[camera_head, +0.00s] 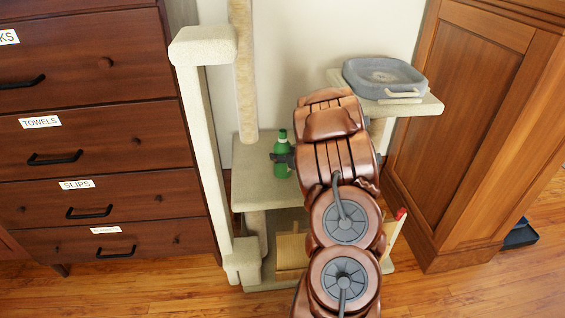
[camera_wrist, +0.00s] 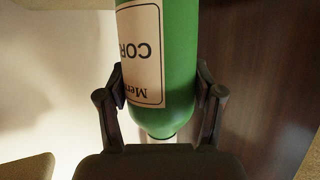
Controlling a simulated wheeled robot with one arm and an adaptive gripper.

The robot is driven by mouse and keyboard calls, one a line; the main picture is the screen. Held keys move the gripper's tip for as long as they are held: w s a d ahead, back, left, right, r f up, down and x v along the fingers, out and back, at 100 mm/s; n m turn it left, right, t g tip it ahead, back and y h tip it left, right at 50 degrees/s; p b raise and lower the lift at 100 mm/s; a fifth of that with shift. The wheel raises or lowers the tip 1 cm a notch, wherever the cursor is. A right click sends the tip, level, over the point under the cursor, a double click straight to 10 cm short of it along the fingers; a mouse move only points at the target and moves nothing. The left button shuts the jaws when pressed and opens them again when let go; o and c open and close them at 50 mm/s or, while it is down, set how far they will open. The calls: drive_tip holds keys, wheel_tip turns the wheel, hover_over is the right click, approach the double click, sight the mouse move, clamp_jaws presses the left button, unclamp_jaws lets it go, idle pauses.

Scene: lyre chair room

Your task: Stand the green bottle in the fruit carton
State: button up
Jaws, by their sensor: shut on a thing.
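The green bottle (camera_head: 282,150) is upright, cap up, in front of or over the beige middle platform of a carpeted cat tree in the head view. I cannot tell whether its base touches the platform. My gripper (camera_head: 283,159) is shut on it, mostly hidden behind my arm. In the wrist view the fingers (camera_wrist: 160,95) grip both sides of the bottle (camera_wrist: 180,60), whose white label appears upside down. I cannot identify the fruit carton for sure; a tan box-like thing (camera_head: 291,250) low in the cat tree is partly hidden by my arm.
The cat tree's middle platform (camera_head: 252,182) is bare at left. A tall post (camera_head: 200,130) stands left of it. A grey tray (camera_head: 385,76) sits on the upper right platform. Labelled drawers (camera_head: 95,130) stand left, a wooden cabinet (camera_head: 465,120) right. Floor is clear at front.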

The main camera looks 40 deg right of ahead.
drive_tip(key=shift+f, duration=1.4)
drive_tip(key=shift+f, duration=0.15)
drive_tip(key=o, duration=1.1)
drive_tip(key=shift+o, duration=0.2)
drive_tip(key=shift+s+r, duration=0.3)
drive_tip(key=p+v, duration=0.1)
drive_tip(key=v, duration=1)
drive_tip(key=shift+p, duration=0.35)
